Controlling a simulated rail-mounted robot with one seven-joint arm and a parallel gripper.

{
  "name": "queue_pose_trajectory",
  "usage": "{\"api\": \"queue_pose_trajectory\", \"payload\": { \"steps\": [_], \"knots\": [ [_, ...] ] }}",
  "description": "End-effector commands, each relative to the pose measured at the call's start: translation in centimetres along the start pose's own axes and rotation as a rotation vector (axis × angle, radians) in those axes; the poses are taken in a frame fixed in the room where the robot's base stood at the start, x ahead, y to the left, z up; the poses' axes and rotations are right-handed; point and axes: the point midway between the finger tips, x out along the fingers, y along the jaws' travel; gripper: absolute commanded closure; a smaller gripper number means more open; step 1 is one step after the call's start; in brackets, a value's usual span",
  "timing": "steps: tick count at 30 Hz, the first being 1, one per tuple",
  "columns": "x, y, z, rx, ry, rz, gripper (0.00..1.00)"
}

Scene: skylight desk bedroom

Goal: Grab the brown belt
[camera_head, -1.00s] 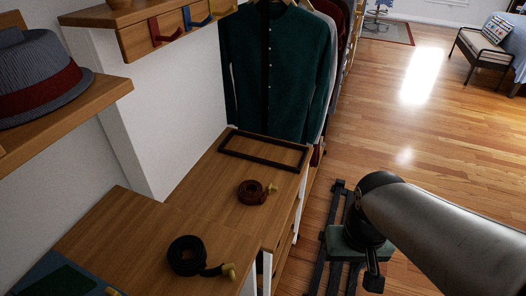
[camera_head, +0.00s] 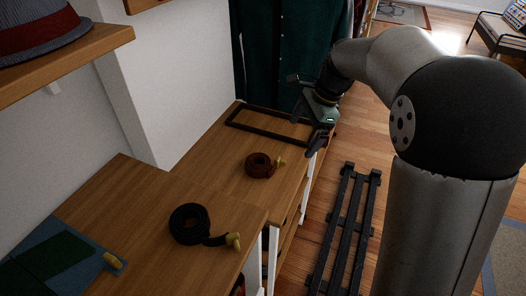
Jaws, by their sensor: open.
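The brown belt (camera_head: 259,166) lies coiled on the wooden dresser top (camera_head: 215,166), its brass buckle (camera_head: 280,162) pointing right. A black belt (camera_head: 187,222) lies coiled nearer to me, also with a brass buckle. My gripper (camera_head: 305,118) is open and empty. It hangs above the dresser's right edge, beyond and to the right of the brown belt, near the black frame. It is apart from the belt, and part of the hand is seen at a steep angle.
A black rectangular frame (camera_head: 239,124) lies at the dresser's far end, below a hanging green shirt (camera_head: 270,60). A striped hat (camera_head: 40,22) sits on a shelf at upper left. A blue and green item (camera_head: 60,262) lies at lower left. Dresser top around the brown belt is clear.

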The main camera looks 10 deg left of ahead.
Motion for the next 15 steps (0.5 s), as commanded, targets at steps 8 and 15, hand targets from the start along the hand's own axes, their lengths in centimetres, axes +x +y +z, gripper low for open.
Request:
{"api": "queue_pose_trajectory", "payload": {
  "steps": [8,15],
  "knots": [
    [3.7,-7.7,1.3,0.326,-0.064,-0.006,0.0],
    [7.3,-8.0,1.6,0.346,-0.068,-0.002,0.0]
  ]
}}
